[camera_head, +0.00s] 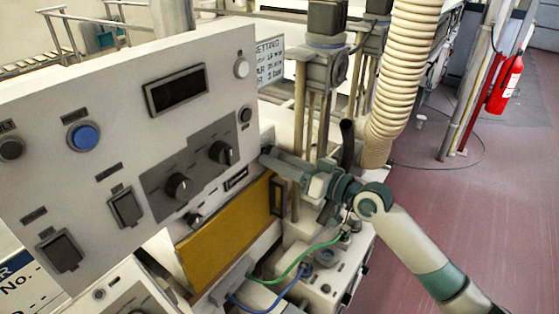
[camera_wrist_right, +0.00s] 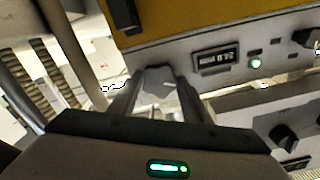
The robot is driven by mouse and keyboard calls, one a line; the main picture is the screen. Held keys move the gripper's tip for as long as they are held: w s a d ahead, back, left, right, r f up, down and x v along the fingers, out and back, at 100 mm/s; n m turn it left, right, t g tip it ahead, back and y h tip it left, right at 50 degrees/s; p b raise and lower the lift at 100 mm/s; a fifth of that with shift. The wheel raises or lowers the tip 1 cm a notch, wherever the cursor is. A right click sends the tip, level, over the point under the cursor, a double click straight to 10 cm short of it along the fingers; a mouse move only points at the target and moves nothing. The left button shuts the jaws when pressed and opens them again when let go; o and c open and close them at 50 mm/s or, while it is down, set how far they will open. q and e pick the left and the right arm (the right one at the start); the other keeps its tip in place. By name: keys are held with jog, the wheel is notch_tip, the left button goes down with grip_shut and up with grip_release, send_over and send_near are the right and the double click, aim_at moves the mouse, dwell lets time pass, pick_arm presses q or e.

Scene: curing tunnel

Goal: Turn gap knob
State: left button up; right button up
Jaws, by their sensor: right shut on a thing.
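The gap knob (camera_wrist_right: 158,82) is a grey knob between the two fingers of my right gripper (camera_wrist_right: 157,88) in the right wrist view. The fingers stand on either side of it, shut on it. In the head view my right gripper (camera_head: 269,156) reaches in from the right to the right end of the narrow strip below the large grey panel. There the knob is hidden by the gripper, and its turn angle cannot be read. A small gap display (camera_wrist_right: 214,60) with dark digits sits beside the knob; it also shows in the head view (camera_head: 236,179). My left gripper is out of view.
The large panel (camera_head: 215,105) carries two dark knobs, a blue button (camera_head: 84,137) and a dark screen (camera_head: 176,90). An orange plate (camera_head: 225,233) lies below the strip. A ribbed hose (camera_head: 402,70) hangs behind my right arm.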

jog(key=o, duration=1)
jog(key=shift+o, duration=0.2)
jog(key=shift+d, duration=0.15)
jog(key=b+v, duration=0.7)
jog(key=v, duration=1)
jog(key=shift+b, duration=0.35)
jog(key=shift+s, duration=0.1)
